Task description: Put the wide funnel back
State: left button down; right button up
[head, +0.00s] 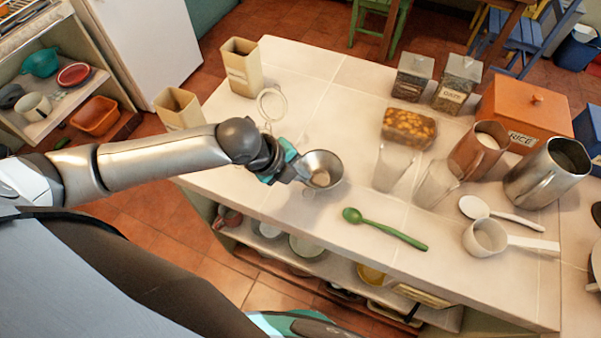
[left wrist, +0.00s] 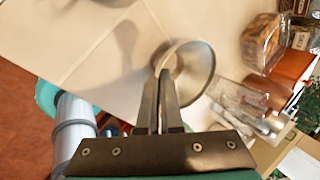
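The wide funnel (head: 334,163) is a grey metal cone, its mouth turned up towards the head camera. My left gripper (head: 299,173) is at its left side. In the left wrist view the two fingers (left wrist: 165,75) are close together with the rim of the funnel (left wrist: 203,72) at their tips, so the gripper looks shut on the rim. The funnel is over the near part of the counter. I cannot tell whether it touches the top. My right gripper does not show.
The counter (head: 310,105) holds a green spoon (head: 385,229), clear glasses (head: 392,166), metal jugs (head: 548,172), a white scoop (head: 485,237) and an orange rice box (head: 537,112). A ring-shaped thing (head: 271,104) stands behind my gripper. Beige canisters (head: 241,67) are at left. The counter's back middle is clear.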

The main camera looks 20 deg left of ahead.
pick_arm(q)
jog(key=shift+f, duration=0.15)
jog(key=c, duration=1.1)
grip_release()
jog(key=shift+a+r, duration=0.1)
jog(key=shift+r, duration=0.3)
jog(key=p+v, duration=0.1)
jog(key=v, duration=1)
jog(key=shift+s+a+r+p, duration=0.1)
jog(key=shift+s+r+p, duration=0.1)
jog(key=shift+p, duration=0.2)
